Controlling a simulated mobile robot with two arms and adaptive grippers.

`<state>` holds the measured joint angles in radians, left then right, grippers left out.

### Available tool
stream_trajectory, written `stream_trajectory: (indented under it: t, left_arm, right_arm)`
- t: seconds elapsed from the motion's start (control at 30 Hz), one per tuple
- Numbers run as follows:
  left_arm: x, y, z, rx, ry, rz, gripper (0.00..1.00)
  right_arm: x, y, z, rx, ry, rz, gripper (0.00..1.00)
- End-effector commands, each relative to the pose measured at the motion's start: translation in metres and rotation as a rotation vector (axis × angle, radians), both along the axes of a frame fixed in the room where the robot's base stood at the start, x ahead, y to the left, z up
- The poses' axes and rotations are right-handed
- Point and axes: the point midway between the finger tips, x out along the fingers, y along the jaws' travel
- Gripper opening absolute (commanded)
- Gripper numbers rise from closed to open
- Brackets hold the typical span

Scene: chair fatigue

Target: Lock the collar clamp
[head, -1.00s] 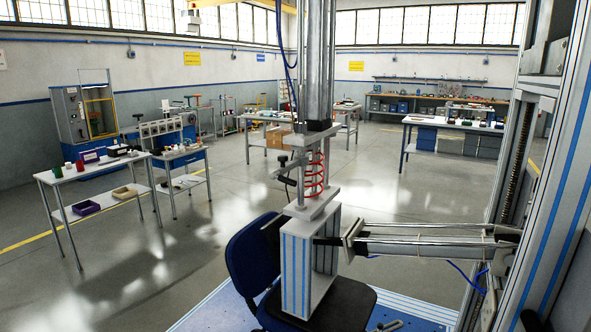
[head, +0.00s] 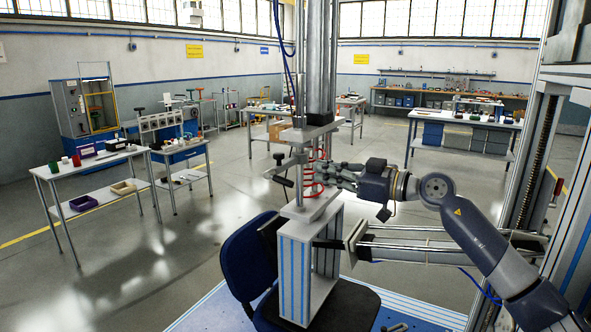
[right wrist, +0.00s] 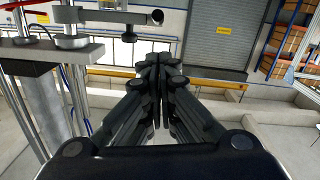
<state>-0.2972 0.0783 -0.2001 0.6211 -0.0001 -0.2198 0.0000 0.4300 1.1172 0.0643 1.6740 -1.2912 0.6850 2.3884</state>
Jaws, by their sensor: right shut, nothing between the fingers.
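The test rig in the head view has a metal rod on the left of its red spring (head: 312,180). A small collar clamp (head: 297,158) with a black knob (head: 279,157) to its left seems to sit on this rod. In the right wrist view, a metal collar with a horizontal bar (right wrist: 110,16) and dark end shows at the upper left, apart from the fingers. My right gripper (head: 322,170) reaches in from the right by the spring. In the wrist view its fingers (right wrist: 157,62) are together and empty. My left gripper is not in view.
The rig's metal plate (head: 316,211) lies below the spring, on a grey block above a dark blue chair (head: 250,262). A horizontal actuator (head: 415,247) runs below my right arm. Work tables (head: 95,165) stand at the left with open floor between.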

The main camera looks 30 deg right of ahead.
Motion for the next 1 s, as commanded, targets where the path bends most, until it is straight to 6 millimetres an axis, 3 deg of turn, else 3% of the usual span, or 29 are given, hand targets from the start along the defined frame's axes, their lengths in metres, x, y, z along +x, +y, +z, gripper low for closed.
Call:
stream_trajectory:
  t: [0.1,0.2,0.67,0.87,1.0]
  left_arm:
    - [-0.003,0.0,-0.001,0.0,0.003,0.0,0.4]
    - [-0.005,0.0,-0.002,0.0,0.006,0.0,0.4]
    - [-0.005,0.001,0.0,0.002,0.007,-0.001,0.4]
    - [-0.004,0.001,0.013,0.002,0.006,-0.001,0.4]
    - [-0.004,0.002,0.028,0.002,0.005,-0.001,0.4]
  right_arm:
    - [-0.011,0.006,0.021,-0.029,0.01,0.0,0.0]
    - [-0.016,0.008,0.03,-0.039,0.02,-0.004,0.0]
    - [-0.017,0.009,0.035,-0.041,0.024,-0.007,0.0]
    - [-0.002,0.017,0.038,-0.037,0.022,-0.006,0.0]
    - [0.02,0.029,0.038,-0.035,0.021,-0.004,0.0]
